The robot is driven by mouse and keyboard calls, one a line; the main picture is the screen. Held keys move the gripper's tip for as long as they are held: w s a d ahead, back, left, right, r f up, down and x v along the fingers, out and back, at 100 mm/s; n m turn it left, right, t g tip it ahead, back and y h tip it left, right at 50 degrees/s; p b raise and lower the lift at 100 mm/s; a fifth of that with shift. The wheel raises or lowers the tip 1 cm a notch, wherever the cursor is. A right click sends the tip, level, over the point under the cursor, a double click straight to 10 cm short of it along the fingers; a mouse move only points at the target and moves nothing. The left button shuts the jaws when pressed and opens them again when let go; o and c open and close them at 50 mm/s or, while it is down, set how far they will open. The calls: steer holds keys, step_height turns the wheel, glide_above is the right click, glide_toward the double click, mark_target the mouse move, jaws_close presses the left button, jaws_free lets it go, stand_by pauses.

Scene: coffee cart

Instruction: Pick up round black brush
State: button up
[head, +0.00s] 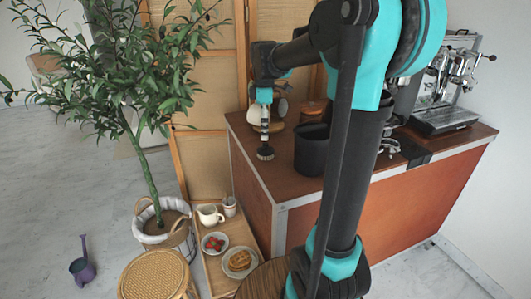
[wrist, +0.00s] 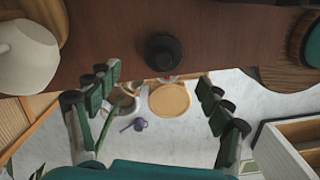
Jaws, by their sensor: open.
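The round black brush (head: 265,154) stands on the brown counter near its left edge in the head view. In the wrist view the brush (wrist: 163,51) shows from above as a dark round shape, just beyond the fingertips and close to the counter edge. My gripper (head: 264,126) points down over the brush in the head view. In the wrist view my gripper (wrist: 158,77) has its fingers spread wide, with nothing between them.
A black canister (head: 311,156) stands close right of the brush. A pale kettle (wrist: 27,57) stands on the counter at the left of the wrist view. An espresso machine (head: 440,105) is farther right. A potted plant (head: 145,165) and a wicker stool (head: 155,275) are left of the counter.

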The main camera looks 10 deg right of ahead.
mark_target(266, 143)
steer(key=shift+s+d+f, duration=0.1)
steer(key=shift+s+f, duration=0.05)
steer(key=shift+f, duration=1.5)
steer(key=shift+s+d+f, duration=0.1)
steer(key=shift+f, duration=1.5)
steer(key=shift+c, duration=0.5)
steer(key=c, duration=1.2)
steer(key=shift+o, duration=0.2)
step_height(266, 143, up, 20)
